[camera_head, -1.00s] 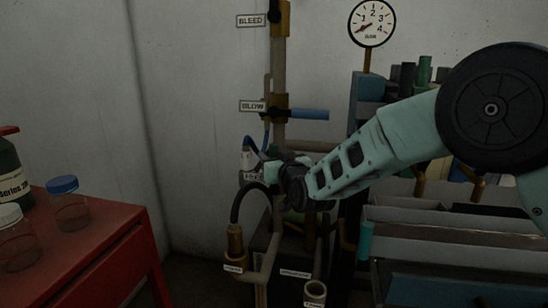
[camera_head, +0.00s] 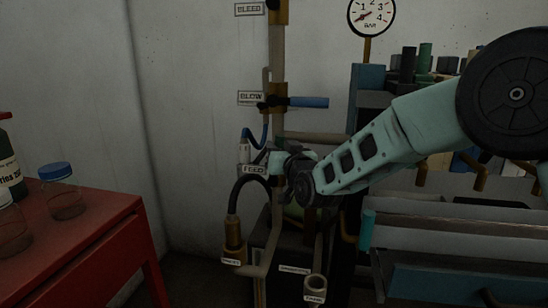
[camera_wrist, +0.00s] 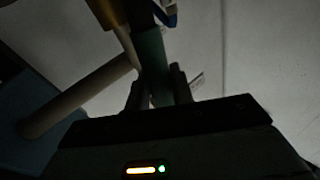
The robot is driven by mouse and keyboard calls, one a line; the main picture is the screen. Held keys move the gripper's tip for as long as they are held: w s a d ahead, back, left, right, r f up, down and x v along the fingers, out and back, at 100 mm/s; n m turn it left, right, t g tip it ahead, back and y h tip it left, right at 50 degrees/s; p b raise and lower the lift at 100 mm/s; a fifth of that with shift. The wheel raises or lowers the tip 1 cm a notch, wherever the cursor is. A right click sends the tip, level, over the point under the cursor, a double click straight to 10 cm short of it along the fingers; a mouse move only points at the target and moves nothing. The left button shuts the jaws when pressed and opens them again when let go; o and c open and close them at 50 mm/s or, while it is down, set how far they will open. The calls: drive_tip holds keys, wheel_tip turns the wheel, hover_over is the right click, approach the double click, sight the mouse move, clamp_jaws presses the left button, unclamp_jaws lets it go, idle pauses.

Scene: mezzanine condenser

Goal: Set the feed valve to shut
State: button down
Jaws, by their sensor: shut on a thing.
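The label "FEED" (camera_head: 252,171) is on the left of the vertical pipe in the head view. My gripper (camera_head: 276,160) is at the pipe beside this label, and its wrist hides most of the feed valve. In the wrist view, my gripper (camera_wrist: 158,88) is shut on a green handle (camera_wrist: 151,55), which passes between its two fingers. A brass valve body (camera_wrist: 107,12) shows at the top of the wrist view, dark and partly cut off. The exact angle of the feed handle to its pipe cannot be told.
The blow valve's blue handle (camera_head: 309,102) points right, above my gripper. A black hose (camera_head: 243,192) curves down to a brass fitting (camera_head: 234,235) below left. A pressure gauge (camera_head: 371,16) is above right. A red table (camera_head: 95,245) with bottles stands left.

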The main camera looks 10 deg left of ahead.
drive_tip(key=d+f+m+t+h+b, duration=0.4)
drive_tip(key=m+b, duration=0.7)
drive_tip(key=b, duration=0.3)
drive_tip(key=d+f+m+t+h+b, duration=0.4)
drive_tip(key=f+m+t+h+b, duration=0.1)
drive_tip(key=m+b, duration=0.7)
drive_tip(key=shift+d+f+h+b, duration=0.35)
drive_tip(key=shift+f+h+b, duration=0.35)
drive_tip(key=shift+b, duration=0.4)
drive_tip(key=shift+m+h, duration=0.3)
drive_tip(key=c, duration=1.3)
unclamp_jaws()
drive_tip(key=shift+o, duration=0.2)
drive_tip(key=p+v, duration=0.4)
drive_tip(key=v, duration=1.3)
drive_tip(key=shift+s, duration=0.2)
